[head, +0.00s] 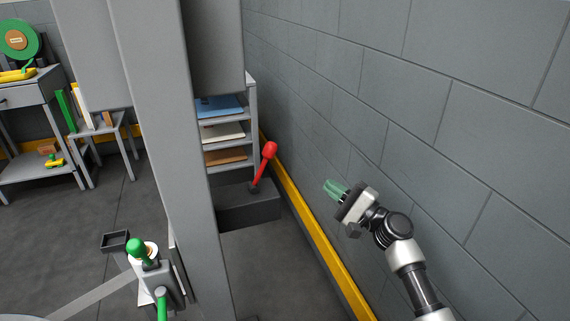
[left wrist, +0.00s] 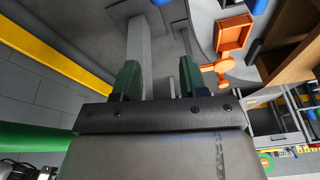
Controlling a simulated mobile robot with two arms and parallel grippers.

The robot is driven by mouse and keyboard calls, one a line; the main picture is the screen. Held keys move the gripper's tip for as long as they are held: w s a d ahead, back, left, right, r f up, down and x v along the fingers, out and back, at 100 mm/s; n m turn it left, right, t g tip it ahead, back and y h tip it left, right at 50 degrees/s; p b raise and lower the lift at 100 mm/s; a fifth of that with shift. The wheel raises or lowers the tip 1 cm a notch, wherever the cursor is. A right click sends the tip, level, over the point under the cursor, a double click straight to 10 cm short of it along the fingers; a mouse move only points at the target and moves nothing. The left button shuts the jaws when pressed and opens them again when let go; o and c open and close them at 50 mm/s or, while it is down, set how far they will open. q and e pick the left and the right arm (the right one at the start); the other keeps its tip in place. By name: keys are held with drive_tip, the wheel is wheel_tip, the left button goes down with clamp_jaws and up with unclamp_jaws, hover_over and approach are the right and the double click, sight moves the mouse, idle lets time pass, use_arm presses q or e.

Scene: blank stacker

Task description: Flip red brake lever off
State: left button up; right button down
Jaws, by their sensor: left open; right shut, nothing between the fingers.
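The red brake lever (head: 264,164) stands on a dark low base (head: 248,207) beside the wall in the head view. Its shaft leans up and to the right, ending in a red knob. My right gripper (head: 335,190) has green fingertips, is shut and empty, and is to the right of the lever, apart from it, in front of the wall. My left gripper (left wrist: 158,78) shows in the left wrist view with two dark green fingers apart and nothing between them. The lever cannot be made out in the left wrist view.
A grey column (head: 170,140) stands left of the lever. A shelf rack (head: 252,120) with blue, white and brown sheets is behind it. A yellow strip (head: 312,232) runs along the wall foot. The left wrist view shows an orange tray (left wrist: 234,33). Floor before the base is clear.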

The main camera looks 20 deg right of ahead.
sight(262, 166)
use_arm(q)
drive_tip(key=shift+s+r, duration=0.1)
drive_tip(key=shift+s, duration=0.1)
use_arm(e)
drive_tip(key=shift+s+r, duration=0.2)
drive_tip(key=shift+s, duration=0.05)
drive_tip(key=shift+w+a, duration=0.1)
use_arm(q)
drive_tip(key=shift+p+x, duration=0.65)
drive_tip(key=shift+x, duration=1.5)
use_arm(e)
drive_tip(key=s+a+r+x, duration=0.1)
drive_tip(key=x, duration=1.1)
drive_tip(key=shift+a, duration=0.65)
drive_tip(key=shift+a+r, duration=0.1)
drive_tip(key=shift+r, duration=0.1)
